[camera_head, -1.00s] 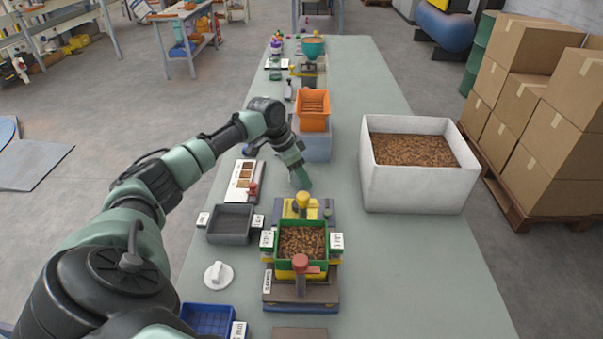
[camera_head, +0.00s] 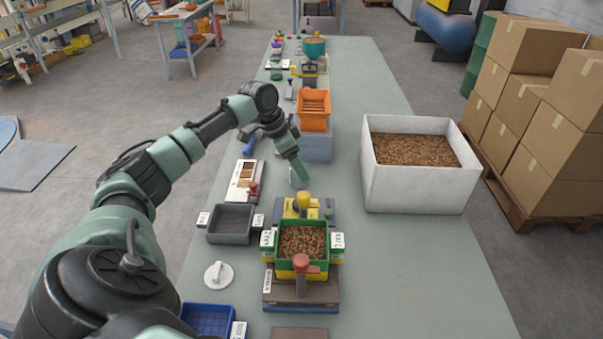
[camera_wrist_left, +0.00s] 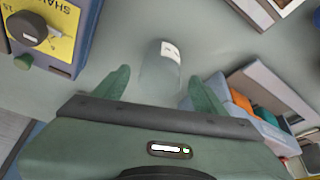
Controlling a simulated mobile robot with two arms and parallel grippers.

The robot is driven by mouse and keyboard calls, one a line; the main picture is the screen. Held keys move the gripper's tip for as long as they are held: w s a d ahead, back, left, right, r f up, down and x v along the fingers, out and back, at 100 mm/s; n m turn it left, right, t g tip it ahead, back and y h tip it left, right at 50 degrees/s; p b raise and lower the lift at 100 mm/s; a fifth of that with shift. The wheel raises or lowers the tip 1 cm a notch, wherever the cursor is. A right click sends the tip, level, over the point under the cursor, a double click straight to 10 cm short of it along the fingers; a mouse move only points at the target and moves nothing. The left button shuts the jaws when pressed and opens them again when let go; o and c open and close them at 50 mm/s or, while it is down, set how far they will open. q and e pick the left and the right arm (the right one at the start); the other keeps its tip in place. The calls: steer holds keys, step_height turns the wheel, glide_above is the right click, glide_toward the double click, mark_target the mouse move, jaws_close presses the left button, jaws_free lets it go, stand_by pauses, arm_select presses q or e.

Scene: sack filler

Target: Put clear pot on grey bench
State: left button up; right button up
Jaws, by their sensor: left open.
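The clear pot (camera_head: 297,181) stands on the grey bench (camera_head: 390,262), behind the yellow-topped machine. It is see-through and faint in the head view. In the left wrist view the pot (camera_wrist_left: 160,72) shows with a small white label, in the gap between my fingertips and apart from both. My left gripper (camera_head: 301,174) is open and points down at the pot, partly covering it in the head view. My right gripper is not in view.
The machine with a green tray of brown pieces (camera_head: 302,241) is in front of the pot. An orange bin (camera_head: 312,110) on a grey-blue box is behind it. A large white crate (camera_head: 420,190) stands to the right. A grey tray (camera_head: 231,224) is at left.

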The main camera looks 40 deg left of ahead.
arm_select(q)
steer(key=v, duration=0.7)
steer(key=shift+r, duration=0.25)
steer(key=shift+s+f, duration=0.1)
